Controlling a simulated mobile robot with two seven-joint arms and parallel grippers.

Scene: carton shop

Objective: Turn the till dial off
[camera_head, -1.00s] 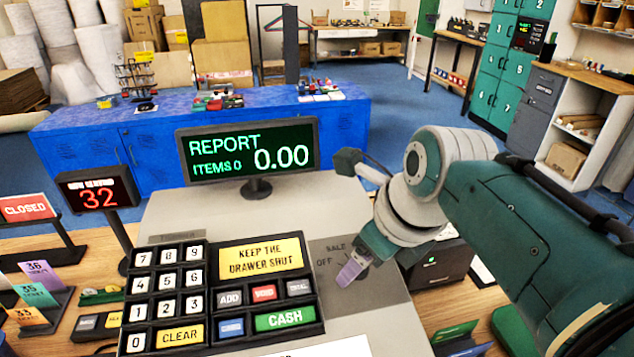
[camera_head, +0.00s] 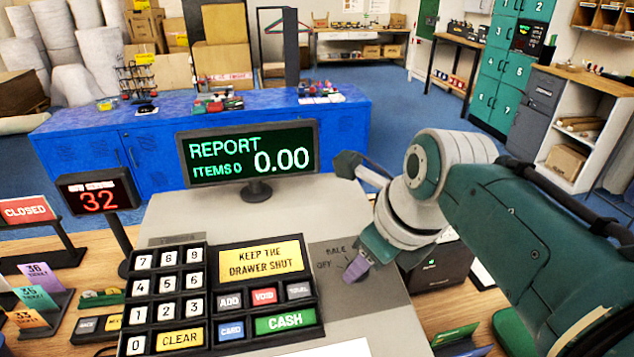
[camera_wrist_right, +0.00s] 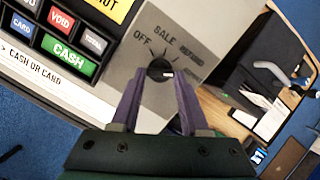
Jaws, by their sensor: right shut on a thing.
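The till dial (camera_wrist_right: 160,68) is a dark round knob with a small white mark, on the grey panel right of the keypad. The words OFF, SALE and REFUND are printed around it. My right gripper (camera_head: 356,270) reaches down to it. In the right wrist view its two purple fingers (camera_wrist_right: 160,80) are on either side of the knob, shut on it. The fingers mostly hide the dial in the head view. The till screen (camera_head: 250,153) reads REPORT, ITEMS 0 and 0.00. My left gripper is not in view.
The till keypad (camera_head: 208,275) lies left of the dial. A black card reader box (camera_head: 440,265) stands close on the right, under my right arm. A number sign (camera_head: 97,195) showing 32 stands at the left. A blue counter (camera_head: 100,150) is behind.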

